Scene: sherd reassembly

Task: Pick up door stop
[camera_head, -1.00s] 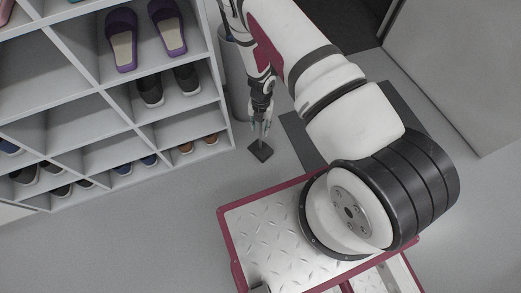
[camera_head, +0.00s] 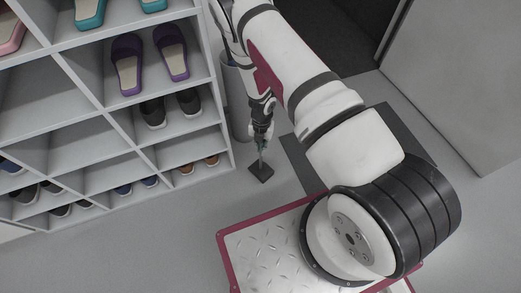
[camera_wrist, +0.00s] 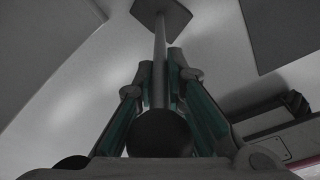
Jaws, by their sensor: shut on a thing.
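The door stop (camera_head: 261,171) has a dark square base and a thin upright rod. In the wrist view the rod (camera_wrist: 160,55) runs from the base at the top of the picture to a dark round knob (camera_wrist: 160,132) near the palm. My gripper (camera_head: 260,145) is above the base in the head view. In the wrist view its green-padded fingers (camera_wrist: 160,75) stand on both sides of the rod, shut on it. The base looks to be at floor level; I cannot tell whether it touches.
A grey shoe rack (camera_head: 190,148) with several pairs of shoes stands close on the left. A grey cylindrical bin (camera_head: 238,100) is just behind the door stop. A dark mat (camera_head: 305,160) lies to the right, near a doorway and a grey panel (camera_head: 455,75).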

